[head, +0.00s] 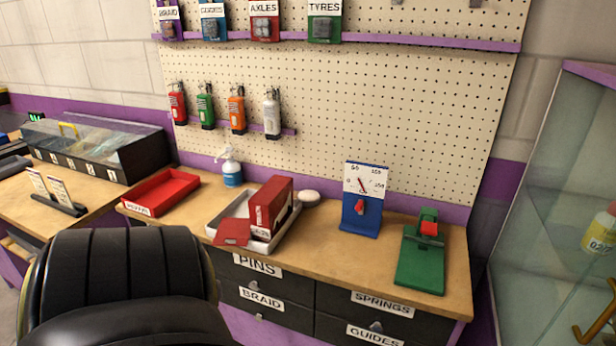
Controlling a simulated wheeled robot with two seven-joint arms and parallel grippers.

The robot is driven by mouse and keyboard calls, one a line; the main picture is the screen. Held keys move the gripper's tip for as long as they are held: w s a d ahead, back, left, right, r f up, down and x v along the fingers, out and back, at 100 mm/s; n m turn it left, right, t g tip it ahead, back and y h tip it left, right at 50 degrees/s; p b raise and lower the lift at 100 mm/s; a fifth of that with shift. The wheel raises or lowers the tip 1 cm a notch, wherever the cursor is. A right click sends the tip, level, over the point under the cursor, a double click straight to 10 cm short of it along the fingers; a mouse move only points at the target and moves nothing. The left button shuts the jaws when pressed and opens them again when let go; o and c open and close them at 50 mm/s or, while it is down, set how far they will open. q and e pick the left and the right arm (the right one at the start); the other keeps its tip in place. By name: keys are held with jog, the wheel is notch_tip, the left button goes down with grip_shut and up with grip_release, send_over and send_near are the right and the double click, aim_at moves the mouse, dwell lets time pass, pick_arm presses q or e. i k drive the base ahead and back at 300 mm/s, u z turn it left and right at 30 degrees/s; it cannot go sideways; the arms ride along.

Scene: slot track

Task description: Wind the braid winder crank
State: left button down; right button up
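No crank handle can be made out clearly. A green stand (421,255) with a red block and a grey bar across it sits at the right end of the wooden bench. I cannot tell whether it is the braid winder. To its left is a blue upright stand (361,212) with a white dial face and a red part on its front. The drawer labelled BRAID (262,299) is shut under the bench. Neither of my grippers is in view.
The bench also holds a red tray (162,192), a white tray (216,225) with a red box (270,204) and a pump bottle (231,168). A glass cabinet (545,200) stands at right. A large black padded shape, seemingly a seat, covers the lower left.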

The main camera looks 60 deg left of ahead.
aim_at(359, 208)
jog(key=k, duration=0.25)
jog(key=u, duration=1.15)
